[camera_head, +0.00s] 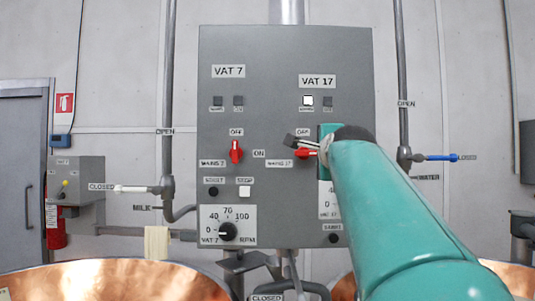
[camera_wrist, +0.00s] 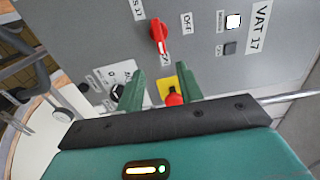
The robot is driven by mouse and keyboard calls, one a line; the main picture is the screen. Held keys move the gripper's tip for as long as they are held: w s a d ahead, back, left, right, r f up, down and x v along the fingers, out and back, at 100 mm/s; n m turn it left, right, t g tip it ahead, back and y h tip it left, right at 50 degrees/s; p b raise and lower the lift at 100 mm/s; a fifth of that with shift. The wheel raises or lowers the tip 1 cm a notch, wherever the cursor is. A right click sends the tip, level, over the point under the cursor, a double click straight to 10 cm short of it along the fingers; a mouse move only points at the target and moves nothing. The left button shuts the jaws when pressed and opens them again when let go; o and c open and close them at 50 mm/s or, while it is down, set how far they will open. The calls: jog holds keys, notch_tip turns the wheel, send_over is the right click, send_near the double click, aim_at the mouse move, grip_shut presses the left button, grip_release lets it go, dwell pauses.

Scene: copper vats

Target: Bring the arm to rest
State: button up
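My teal arm (camera_head: 395,210) reaches from the lower right up to the grey control panel (camera_head: 270,60). In the wrist view my gripper (camera_wrist: 160,75) has its two green fingers apart, with nothing held between them. A red button on a yellow plate (camera_wrist: 167,85) shows behind the fingers, beside the right one; I cannot tell whether they touch. The red MAINS 17 switch (camera_wrist: 158,36) stands just beyond the fingertips. In the head view this switch (camera_head: 303,154) is partly covered by my gripper. The lower VAT 17 controls are partly hidden by my arm.
The VAT 17 lamp (camera_head: 308,100) is lit white. The red MAINS 7 switch (camera_head: 235,151) and the VAT 7 dial (camera_head: 227,231) are at left. Pipes carry a white handle (camera_head: 130,189) and a blue handle (camera_head: 441,157). A copper vat (camera_head: 110,280) stands below.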

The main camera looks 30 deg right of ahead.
jog(key=shift+w, duration=0.15)
jog(key=s+a+f+n+g+y, duration=0.1)
jog(key=a+f+n+g+y, duration=0.45)
jog(key=a+f+n, duration=1.25)
jog(key=s+a+f+n+g+y, duration=0.1)
jog(key=s+a+f, duration=0.3)
jog(key=f, duration=0.5)
jog(key=s+a+f+n+g+y, duration=0.1)
jog(key=s+a+f, duration=0.4)
jog(key=f, duration=0.5)
jog(key=s+a+f+n+g+y, duration=0.2)
jog(key=s+a+f+n, duration=0.2)
jog(key=f, duration=0.6)
jog(key=s+a, duration=0.1)
jog(key=a, duration=0.1)
jog(key=shift+s+a+f+n, duration=0.25)
jog(key=shift+a+n, duration=0.1)
jog(key=shift+n, duration=0.05)
jog(key=shift+d, duration=0.1)
